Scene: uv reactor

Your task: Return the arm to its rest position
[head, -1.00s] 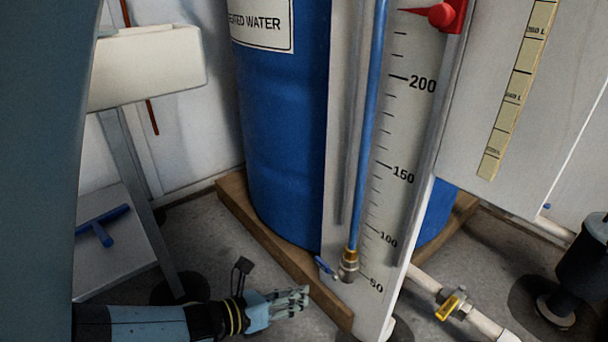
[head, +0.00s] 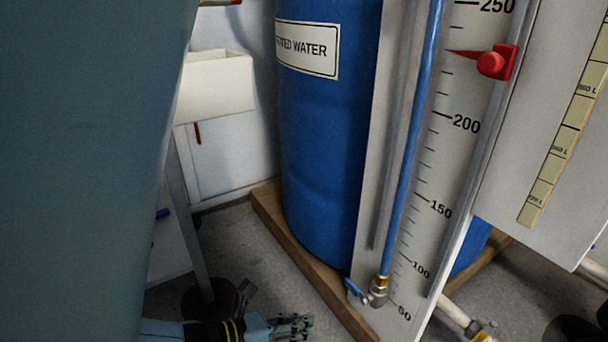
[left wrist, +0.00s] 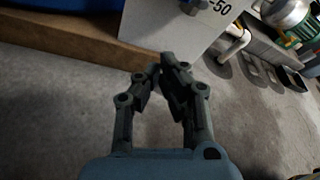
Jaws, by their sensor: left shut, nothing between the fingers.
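My left gripper (head: 308,326) is at the bottom edge of the head view, low over the grey floor and in front of the wooden base under the blue barrel. In the left wrist view its two fingers (left wrist: 161,75) come together at the tips, with nothing between them. The lower end of the scale board (left wrist: 185,35) shows just beyond the fingertips, apart from them as far as I can tell. My right gripper is in neither view.
A blue barrel (head: 318,140) stands on a wooden base (head: 310,270). The scale board (head: 440,170) carries a red pointer (head: 495,62), a blue tube and a small blue-handled valve (head: 357,291). A white basin (head: 215,88) is behind at left. Open floor (left wrist: 60,110) lies around the gripper.

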